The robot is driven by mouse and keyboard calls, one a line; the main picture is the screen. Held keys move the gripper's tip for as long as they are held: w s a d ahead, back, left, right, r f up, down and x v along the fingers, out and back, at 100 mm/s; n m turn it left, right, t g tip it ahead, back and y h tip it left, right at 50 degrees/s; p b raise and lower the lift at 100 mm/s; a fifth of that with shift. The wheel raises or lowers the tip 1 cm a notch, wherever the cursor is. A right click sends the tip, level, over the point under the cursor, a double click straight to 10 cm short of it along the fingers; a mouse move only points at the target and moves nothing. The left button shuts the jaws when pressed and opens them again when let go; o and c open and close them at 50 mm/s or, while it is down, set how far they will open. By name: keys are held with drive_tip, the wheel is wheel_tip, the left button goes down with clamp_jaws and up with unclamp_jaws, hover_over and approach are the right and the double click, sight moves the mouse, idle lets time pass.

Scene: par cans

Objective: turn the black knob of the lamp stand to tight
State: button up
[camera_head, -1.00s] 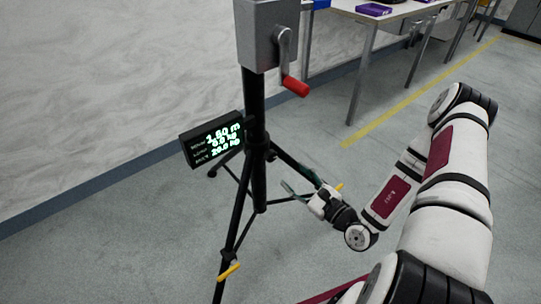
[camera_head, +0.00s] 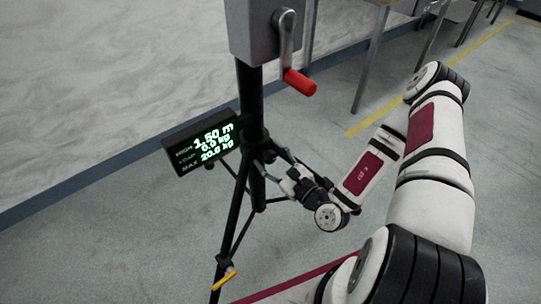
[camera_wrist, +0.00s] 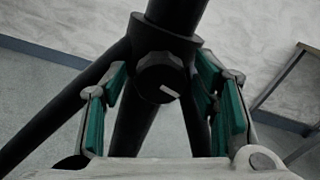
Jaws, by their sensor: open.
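The black lamp stand (camera_head: 257,190) is a tripod with a vertical tube and spread legs. Its black knob (camera_wrist: 160,84) shows in the wrist view on a collar of the tube, with a short pale mark on its face. In the head view the knob (camera_head: 269,156) is small and partly hard to make out against the collar. My gripper (camera_head: 284,161) is at the collar from the right. In the wrist view its green-padded fingers (camera_wrist: 163,88) are open, one on each side of the knob, with gaps visible. It holds nothing.
A grey winch box (camera_head: 255,30) with a red-handled crank (camera_head: 300,82) sits above on the stand. A display (camera_head: 201,142) reading 1.50 m, 0.0 kg and 20.0 kg is left of the tube. A yellow lever (camera_head: 226,280) is on a leg. Table legs stand behind.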

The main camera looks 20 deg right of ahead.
drive_tip(key=shift+c, duration=0.5)
drive_tip(key=c, duration=1.1)
drive_tip(key=shift+o, duration=0.2)
drive_tip(key=shift+p, duration=0.35)
